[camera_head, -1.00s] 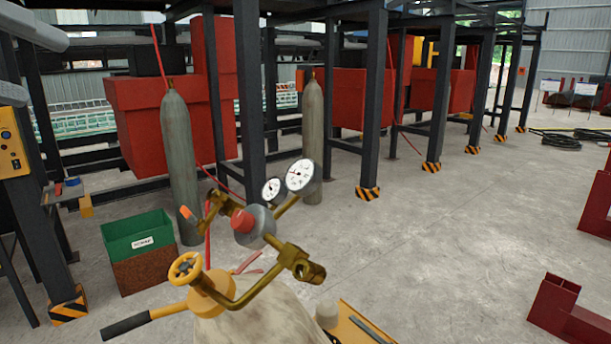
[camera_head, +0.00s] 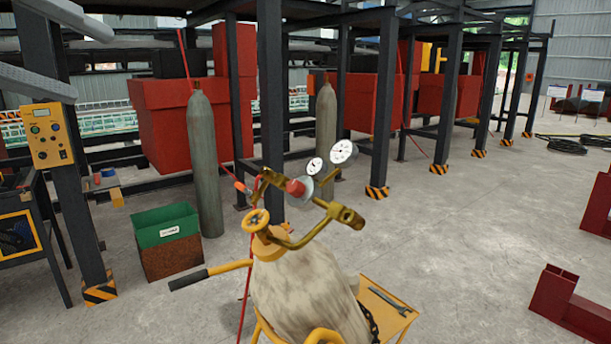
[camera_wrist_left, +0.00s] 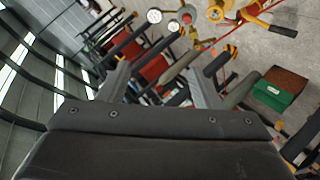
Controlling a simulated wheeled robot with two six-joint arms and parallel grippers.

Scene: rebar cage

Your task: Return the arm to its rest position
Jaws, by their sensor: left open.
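My left gripper (camera_wrist_left: 160,78) shows in the wrist view with its two grey fingers spread apart and nothing between them. In the head view, grey parts of my left arm (camera_head: 35,83) reach in at the upper left edge, in front of a dark post. The gripper is clear of the gas cylinder (camera_head: 300,290), which stands at the bottom centre with its brass regulator, gauges and yellow valve wheel on top. The same regulator gauges show small in the wrist view (camera_wrist_left: 154,16). My right gripper is not in view.
A yellow control box (camera_head: 47,135) is on the left post. A green and brown bin (camera_head: 167,240) and two grey cylinders stand behind the trolley (camera_head: 385,310), where a wrench lies. Open concrete floor (camera_head: 460,240) is to the right.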

